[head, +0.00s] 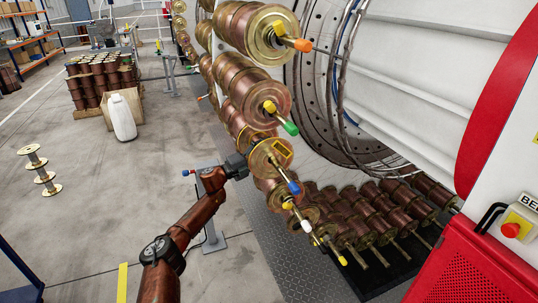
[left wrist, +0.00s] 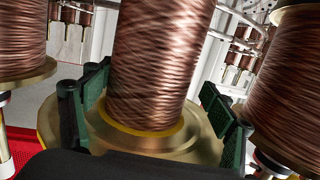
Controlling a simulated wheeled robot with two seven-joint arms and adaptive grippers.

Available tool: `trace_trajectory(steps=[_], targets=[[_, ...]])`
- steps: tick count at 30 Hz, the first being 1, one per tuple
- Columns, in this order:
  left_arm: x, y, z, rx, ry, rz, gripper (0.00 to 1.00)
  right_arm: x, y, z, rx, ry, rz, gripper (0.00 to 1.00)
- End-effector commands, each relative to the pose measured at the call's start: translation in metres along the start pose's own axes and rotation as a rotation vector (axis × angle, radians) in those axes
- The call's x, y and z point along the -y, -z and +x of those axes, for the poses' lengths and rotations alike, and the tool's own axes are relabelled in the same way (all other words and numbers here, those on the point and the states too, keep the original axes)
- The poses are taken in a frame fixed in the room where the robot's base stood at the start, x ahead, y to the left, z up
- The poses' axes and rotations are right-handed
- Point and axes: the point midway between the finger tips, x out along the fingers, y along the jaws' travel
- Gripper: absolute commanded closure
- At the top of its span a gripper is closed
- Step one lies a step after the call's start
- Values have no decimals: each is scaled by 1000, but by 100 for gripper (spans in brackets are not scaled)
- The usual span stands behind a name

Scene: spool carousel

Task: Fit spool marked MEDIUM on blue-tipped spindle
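A copper-wound spool with brass flanges (head: 262,157) sits on the blue-tipped spindle (head: 293,187), whose tip sticks out past its front flange. A yellow square mark shows on that flange; I cannot read it. My left gripper (head: 241,165) is at the spool's left side, just behind the front flange. The contact itself is partly hidden. The spool's wide flange (left wrist: 200,150) lies below the fingers. My right gripper is not in view.
Neighbouring spindles, with green (head: 291,128), orange (head: 303,45) and white (head: 306,226) tips, carry spools close by. Spools on both sides crowd the left wrist view (left wrist: 290,95). A red guard (head: 470,270) stands at lower right. Floor at left is mostly clear.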

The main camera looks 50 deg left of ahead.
Motion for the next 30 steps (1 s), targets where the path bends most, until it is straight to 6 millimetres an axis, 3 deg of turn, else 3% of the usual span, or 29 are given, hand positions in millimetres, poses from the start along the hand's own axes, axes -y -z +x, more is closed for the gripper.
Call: trace_trajectory(steps=[5, 6, 14, 30], targets=[[-3, 0, 0, 1, -4, -1, 21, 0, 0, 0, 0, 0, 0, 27], [-15, 0, -2, 5, -22, -7, 21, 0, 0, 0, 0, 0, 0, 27], [-12, -1, -16, 4, -17, -6, 21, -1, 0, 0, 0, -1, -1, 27], [-5, 0, -102, 2, -7, -2, 21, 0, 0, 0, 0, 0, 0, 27]])
